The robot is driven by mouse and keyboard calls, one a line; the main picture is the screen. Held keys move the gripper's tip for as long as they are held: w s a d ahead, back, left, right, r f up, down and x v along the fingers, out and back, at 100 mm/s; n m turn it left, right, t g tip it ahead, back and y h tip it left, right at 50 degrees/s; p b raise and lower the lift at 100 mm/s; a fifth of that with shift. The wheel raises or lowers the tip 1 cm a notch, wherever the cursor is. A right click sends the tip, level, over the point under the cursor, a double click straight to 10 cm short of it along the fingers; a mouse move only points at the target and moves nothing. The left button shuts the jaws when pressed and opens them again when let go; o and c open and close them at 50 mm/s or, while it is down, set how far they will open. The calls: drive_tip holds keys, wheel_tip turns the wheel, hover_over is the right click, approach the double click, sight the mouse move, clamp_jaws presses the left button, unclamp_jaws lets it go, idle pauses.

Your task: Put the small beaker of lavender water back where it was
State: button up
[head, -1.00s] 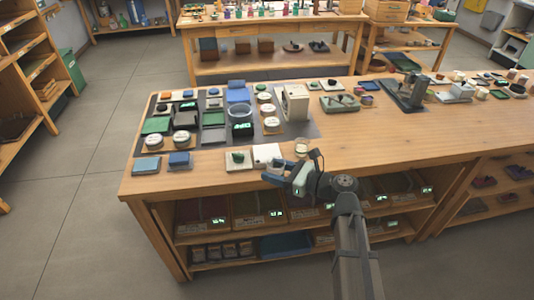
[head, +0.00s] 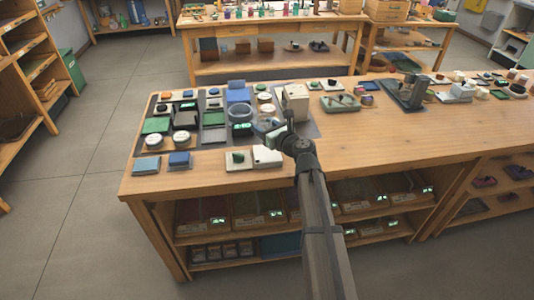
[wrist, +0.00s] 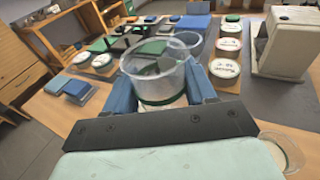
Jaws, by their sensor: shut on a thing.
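The small clear beaker (wrist: 150,82) sits upright between the blue fingers of my gripper (wrist: 163,92) in the wrist view. A green band shows near its base. My gripper is shut on it. In the head view my gripper (head: 274,132) is at the front right part of the dark mat, in front of the large clear bowl. The beaker is hard to make out there, partly behind my wrist. Whether its base touches the surface cannot be told.
The clear bowl (head: 240,112) stands just beyond my gripper. White round-lidded containers (wrist: 227,60) and a cream box-shaped device (wrist: 288,42) stand to the right. Another glass vessel (wrist: 284,152) shows at the wrist view's lower right. Bare wood (head: 215,158) lies in front of the mat.

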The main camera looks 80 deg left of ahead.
sight(267, 153)
drive_tip(key=shift+w+a+t, duration=0.1)
drive_tip(key=shift+w+t, duration=0.2)
drive_tip(key=shift+w+a+f+m, duration=0.1)
drive_tip(key=shift+w+m, duration=0.05)
drive_tip(key=shift+m, duration=0.15)
drive_tip(key=shift+t, duration=0.3)
drive_tip(key=shift+f, duration=4.8)
drive_tip(key=shift+f, duration=0.1)
drive_tip(key=o, duration=1.1)
